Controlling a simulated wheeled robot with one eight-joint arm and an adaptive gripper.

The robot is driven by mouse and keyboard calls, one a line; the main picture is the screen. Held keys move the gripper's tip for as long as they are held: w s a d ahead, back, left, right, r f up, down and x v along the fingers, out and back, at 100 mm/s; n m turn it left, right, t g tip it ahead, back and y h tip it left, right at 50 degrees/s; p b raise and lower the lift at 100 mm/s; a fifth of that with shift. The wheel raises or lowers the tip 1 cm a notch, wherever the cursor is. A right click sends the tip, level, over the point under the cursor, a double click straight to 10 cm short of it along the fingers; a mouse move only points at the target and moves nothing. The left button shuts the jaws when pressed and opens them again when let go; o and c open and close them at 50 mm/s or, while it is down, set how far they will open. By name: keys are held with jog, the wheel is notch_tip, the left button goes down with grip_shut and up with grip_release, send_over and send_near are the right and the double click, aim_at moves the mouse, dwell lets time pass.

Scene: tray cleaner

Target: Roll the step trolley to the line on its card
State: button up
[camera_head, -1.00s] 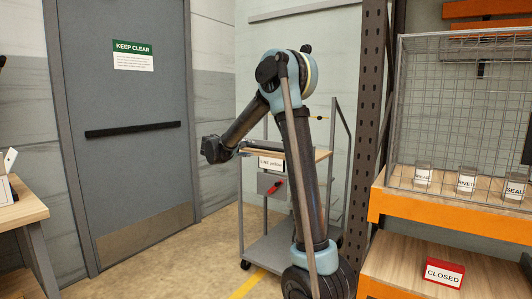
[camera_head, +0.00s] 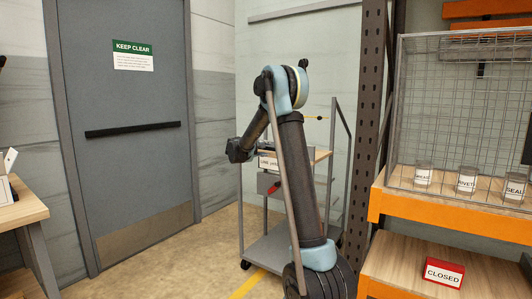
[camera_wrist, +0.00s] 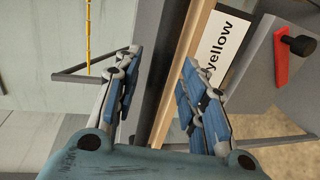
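The step trolley (camera_head: 280,243) is a grey frame with a wooden top and a lower deck, standing by the wall behind my arm. Its white card (camera_head: 268,162) is partly hidden; in the wrist view the card (camera_wrist: 226,48) reads "yellow". A red lever (camera_head: 273,188) is on the trolley's front panel; it also shows with a black knob in the wrist view (camera_wrist: 283,58). My gripper (camera_head: 240,152) is at the left end of the trolley's top. In the wrist view my gripper (camera_wrist: 158,88) is open, with a dark bar and the wooden edge showing between its fingers.
A yellow floor line (camera_head: 247,285) runs beside the trolley's front. A grey door (camera_head: 125,170) is at left. The floor before the door is clear.

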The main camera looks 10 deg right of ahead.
jog(key=shift+x, duration=1.15)
jog(key=shift+c, duration=0.6)
grip_shut()
jog(key=shift+s, duration=0.1)
